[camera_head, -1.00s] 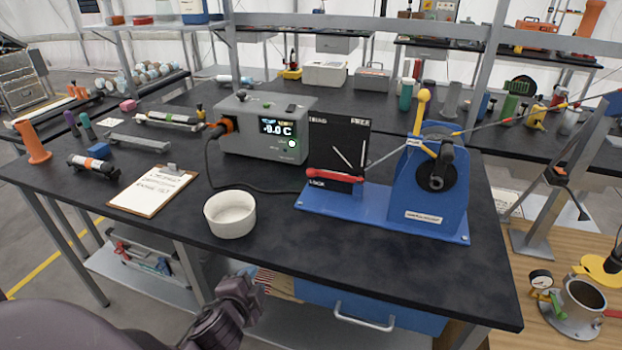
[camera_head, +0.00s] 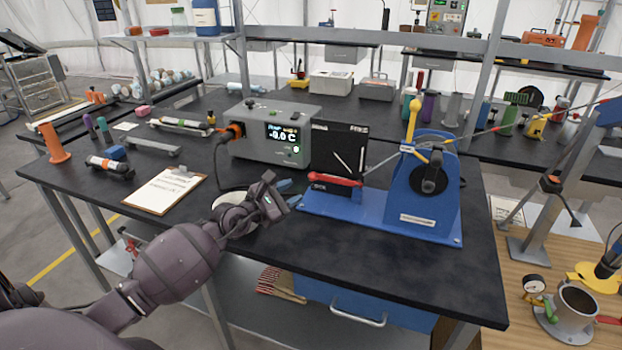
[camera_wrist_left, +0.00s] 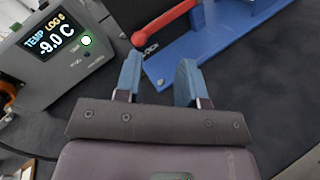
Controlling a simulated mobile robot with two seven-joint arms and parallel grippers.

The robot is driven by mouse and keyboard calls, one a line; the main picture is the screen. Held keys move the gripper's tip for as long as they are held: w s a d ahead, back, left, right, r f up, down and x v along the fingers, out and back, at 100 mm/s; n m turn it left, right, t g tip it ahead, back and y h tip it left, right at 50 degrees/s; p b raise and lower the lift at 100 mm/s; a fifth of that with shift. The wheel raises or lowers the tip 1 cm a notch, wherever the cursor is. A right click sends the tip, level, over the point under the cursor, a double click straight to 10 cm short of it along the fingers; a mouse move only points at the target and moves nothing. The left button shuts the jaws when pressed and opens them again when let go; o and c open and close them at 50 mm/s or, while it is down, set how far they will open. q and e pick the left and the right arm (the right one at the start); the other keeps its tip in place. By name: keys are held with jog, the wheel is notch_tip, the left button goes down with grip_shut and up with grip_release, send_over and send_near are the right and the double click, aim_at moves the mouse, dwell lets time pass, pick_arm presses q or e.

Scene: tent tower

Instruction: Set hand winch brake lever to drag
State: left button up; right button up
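The blue hand winch (camera_head: 405,205) stands on the black bench, with a black plate (camera_head: 338,142) at its left marked with lettered positions. Its brake lever with a red grip (camera_head: 335,179) lies low across the plate, beside the lower-left LOCK label. In the left wrist view the red grip (camera_wrist_left: 166,22) is beyond my fingers and the blue winch base (camera_wrist_left: 225,38) is at upper right. My left gripper (camera_head: 288,192) has blue fingertips spread apart and empty, left of the lever and apart from it; it also shows in the left wrist view (camera_wrist_left: 158,78). My right gripper is not in view.
A grey temperature box (camera_head: 275,137) stands behind my left gripper, left of the winch. A white bowl (camera_head: 219,202) is partly hidden behind my left arm. A clipboard (camera_head: 165,191) lies at left. The bench front below the winch is clear.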

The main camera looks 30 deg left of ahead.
aim_at(312, 177)
pick_arm(q)
jog(key=w+f+m, duration=0.1)
jog(key=w, duration=0.2)
jog(key=w+a+m+g+y+b, duration=0.1)
jog(key=w, duration=0.3)
jog(key=w+a+f+m, duration=0.1)
jog(key=w, duration=0.2)
jog(key=shift+w+f+g, duration=0.3)
jog(key=shift+w, duration=0.05)
jog(key=shift+b+x, duration=0.4)
jog(key=shift+x, duration=0.4)
jog(key=shift+a, duration=0.1)
jog(key=shift+r, duration=0.1)
jog(key=shift+c, duration=0.4)
grip_shut()
